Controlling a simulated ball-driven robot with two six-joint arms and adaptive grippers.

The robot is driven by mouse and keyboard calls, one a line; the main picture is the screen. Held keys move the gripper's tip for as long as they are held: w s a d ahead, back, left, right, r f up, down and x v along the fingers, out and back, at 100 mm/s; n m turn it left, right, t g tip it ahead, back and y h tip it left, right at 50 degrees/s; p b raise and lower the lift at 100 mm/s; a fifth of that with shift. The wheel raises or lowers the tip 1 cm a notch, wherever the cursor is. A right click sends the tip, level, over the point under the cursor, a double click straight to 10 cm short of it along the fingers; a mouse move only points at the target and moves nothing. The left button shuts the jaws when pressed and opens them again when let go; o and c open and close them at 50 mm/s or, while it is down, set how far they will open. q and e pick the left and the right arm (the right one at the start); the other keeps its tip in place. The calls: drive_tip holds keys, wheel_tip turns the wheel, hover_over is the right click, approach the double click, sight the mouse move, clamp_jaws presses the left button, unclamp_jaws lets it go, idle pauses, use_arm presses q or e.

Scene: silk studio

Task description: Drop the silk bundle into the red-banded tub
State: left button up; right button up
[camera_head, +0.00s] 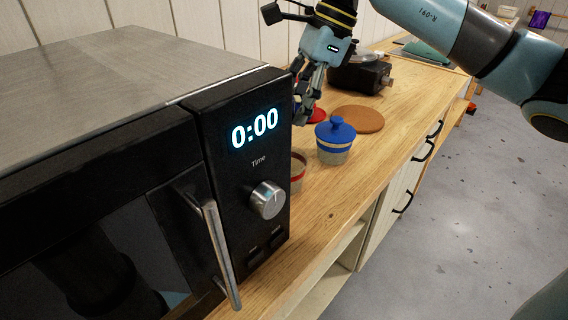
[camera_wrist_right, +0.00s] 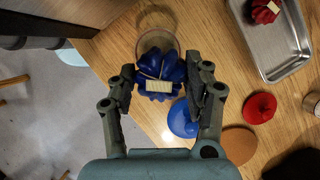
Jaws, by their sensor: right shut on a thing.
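In the right wrist view my right gripper (camera_wrist_right: 168,82) is shut on a blue silk bundle (camera_wrist_right: 152,84) with a pale tag. Beyond the bundle, an open round tub (camera_wrist_right: 146,41) shows, partly covered by it. In the head view my right gripper (camera_head: 305,112) points down behind the microwave's edge, and I cannot make out the bundle there. The red-banded tub (camera_head: 298,172) stands on the wooden counter, mostly hidden by the microwave. A blue-banded tub (camera_head: 334,156) with a blue lid (camera_head: 336,130) stands beside it. My left gripper is not in view.
A black microwave (camera_head: 236,165) fills the left of the head view. A red lid (camera_wrist_right: 259,107), a round cork mat (camera_head: 358,119) and a metal tray (camera_wrist_right: 290,62) holding a red bundle (camera_wrist_right: 264,11) are nearby. The counter's front stretch is clear.

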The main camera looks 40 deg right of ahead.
wheel_tip(320, 180, down, 3)
drive_tip(key=shift+r+b, duration=0.2)
drive_tip(key=shift+b, duration=0.15)
drive_tip(key=shift+f, duration=0.55)
drive_tip(key=o, duration=1.2)
drive_tip(key=shift+c, duration=0.2)
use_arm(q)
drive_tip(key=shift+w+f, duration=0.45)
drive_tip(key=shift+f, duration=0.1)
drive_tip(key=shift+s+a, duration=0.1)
use_arm(e)
drive_tip(key=shift+r, duration=0.15)
drive_tip(key=v, duration=1.1)
drive_tip(key=shift+d+r, duration=0.2)
drive_tip(key=shift+r, duration=0.2)
